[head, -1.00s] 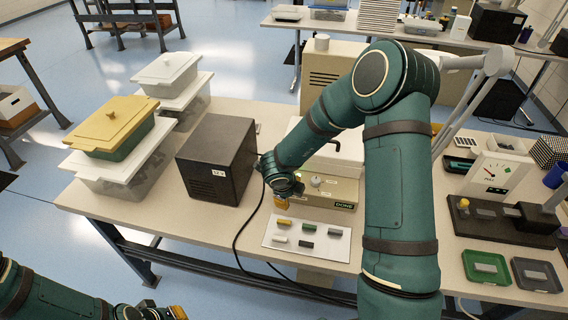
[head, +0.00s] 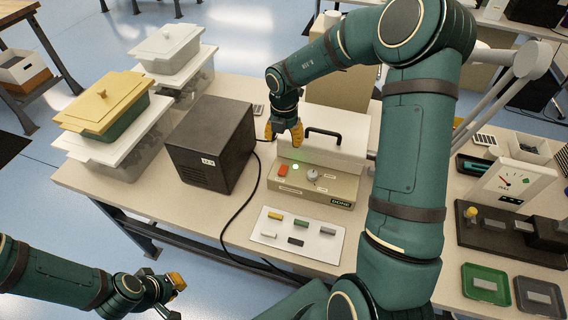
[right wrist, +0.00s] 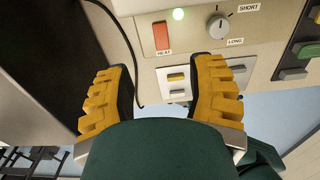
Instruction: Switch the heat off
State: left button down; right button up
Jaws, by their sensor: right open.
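The press (head: 335,150) is a cream machine with a black handle, standing mid-table. Its front panel holds a red heat switch (head: 283,170), a lit green lamp (head: 296,167) and a grey knob (head: 313,175). The red switch (right wrist: 162,37), labelled HEAT, also shows in the right wrist view, ahead of and between the fingers. My right gripper (head: 285,133) is open and empty, pointing down above and behind the red switch, apart from it. My left gripper (head: 178,292) is low at the front left, off the table; its jaw state is unclear.
A black box (head: 211,145) stands left of the press, with a cable running forward. A white card (head: 297,255) with several coloured bars lies in front. Lidded bins (head: 120,157) stand at the left. A gauge unit (head: 505,183) and trays (head: 486,268) are at the right.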

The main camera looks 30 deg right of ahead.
aim_at(284, 167)
notch_tip(284, 167, down, 12)
jog(key=shift+f+b, duration=0.25)
jog(key=shift+b, duration=0.95)
grip_shut()
